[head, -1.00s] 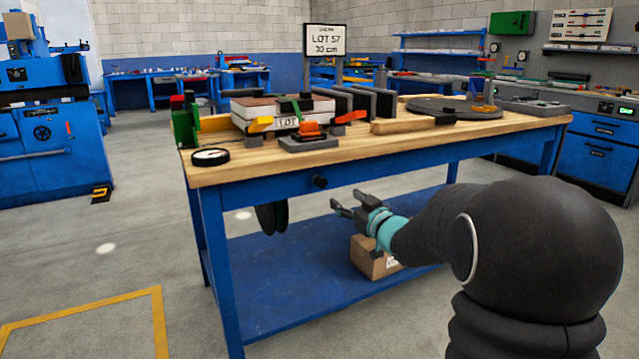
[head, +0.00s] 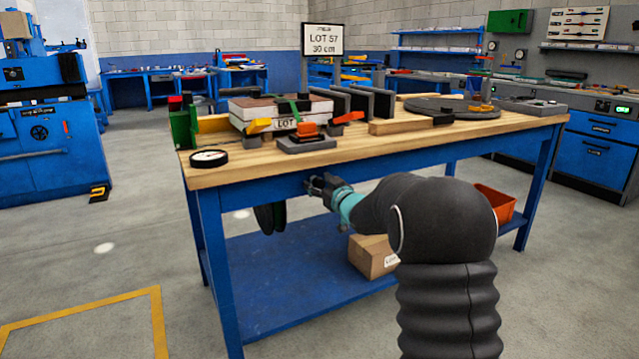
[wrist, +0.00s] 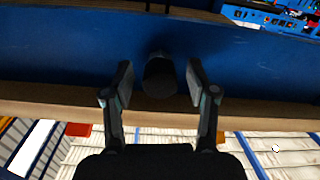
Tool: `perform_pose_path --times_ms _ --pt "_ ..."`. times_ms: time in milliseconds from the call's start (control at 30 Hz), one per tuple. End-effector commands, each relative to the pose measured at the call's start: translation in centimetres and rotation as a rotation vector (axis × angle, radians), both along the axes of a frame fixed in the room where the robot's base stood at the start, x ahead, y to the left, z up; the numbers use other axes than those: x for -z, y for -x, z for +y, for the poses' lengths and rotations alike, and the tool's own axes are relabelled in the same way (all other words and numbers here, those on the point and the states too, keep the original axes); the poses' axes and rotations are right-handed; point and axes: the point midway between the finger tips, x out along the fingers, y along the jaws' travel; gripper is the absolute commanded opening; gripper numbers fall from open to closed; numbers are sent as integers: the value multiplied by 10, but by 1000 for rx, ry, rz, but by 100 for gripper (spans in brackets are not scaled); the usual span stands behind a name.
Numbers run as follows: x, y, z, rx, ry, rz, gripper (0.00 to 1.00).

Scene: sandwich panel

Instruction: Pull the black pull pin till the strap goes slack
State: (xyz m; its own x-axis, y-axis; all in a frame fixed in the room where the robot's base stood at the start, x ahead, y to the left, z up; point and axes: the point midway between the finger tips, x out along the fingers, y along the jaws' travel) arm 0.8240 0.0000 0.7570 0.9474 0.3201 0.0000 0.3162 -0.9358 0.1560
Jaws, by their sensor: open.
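The black pull pin (wrist: 159,76) is a round dark knob on the blue front rail of the workbench. It shows in the wrist view between the two fingers of my gripper (wrist: 159,72). My gripper is open, with a finger on each side of the knob and a visible gap to it on both sides. In the head view my gripper (head: 314,186) is at the bench's front rail and covers the knob. A green strap (head: 295,106) runs over the stacked panel (head: 262,107) on the bench top, near an orange buckle (head: 307,128). I cannot tell how taut the strap is.
A round gauge (head: 209,158) lies at the bench's front left corner. Dark round loops (head: 268,217) hang below the rail, left of my gripper. A cardboard box (head: 372,256) and an orange bin (head: 496,203) are under the bench. The floor in front is clear.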

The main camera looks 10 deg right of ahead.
Motion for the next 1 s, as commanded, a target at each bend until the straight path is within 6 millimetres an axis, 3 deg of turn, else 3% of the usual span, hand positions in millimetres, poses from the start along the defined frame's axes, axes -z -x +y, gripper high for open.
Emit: perform_pose_path --times_ms 267,367,500,533,767,1000 --pt "0 -2 1 0 0 0 58" --pt "0 -2 1 0 0 0 38" --pt "0 -2 1 0 0 0 3" --pt "0 -2 1 0 0 0 0" --pt "0 1 -1 1 0 0 0" --pt "1 21 -7 0 0 1 0"
